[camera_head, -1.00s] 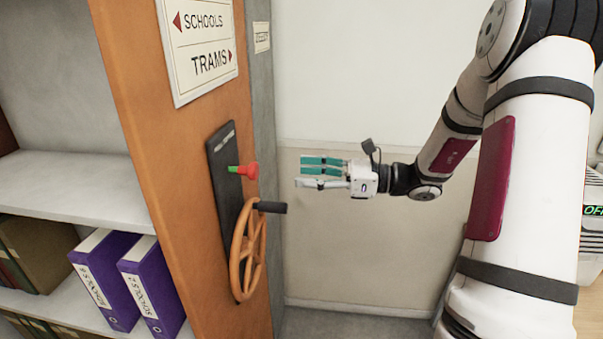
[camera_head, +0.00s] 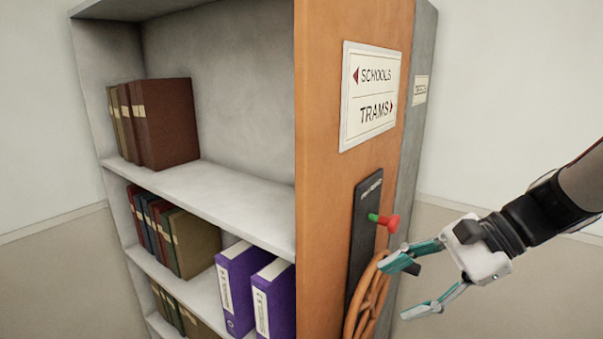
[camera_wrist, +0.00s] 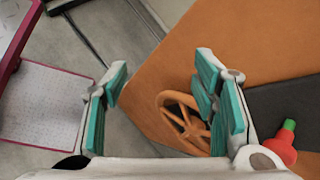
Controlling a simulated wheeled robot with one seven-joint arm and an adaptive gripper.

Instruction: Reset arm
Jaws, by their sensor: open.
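My gripper (camera_head: 418,285) is at the right in the head view, its teal-padded fingers spread wide with nothing between them. It is in front of the orange end panel (camera_head: 325,200) of a shelf unit. In the wrist view my gripper (camera_wrist: 160,95) also shows open and empty. A red and green knob (camera_head: 388,222) sticks out of a black plate (camera_head: 363,235) above the wheel.
A grey shelf (camera_head: 215,195) holds brown books (camera_head: 160,120) and purple binders (camera_head: 240,290) left of the panel. A sign (camera_head: 370,95) reads SCHOOLS and TRAMS. The wall (camera_head: 520,90) on the right is bare. A dark red-edged tray-like thing (camera_wrist: 40,105) shows at the wrist view's left.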

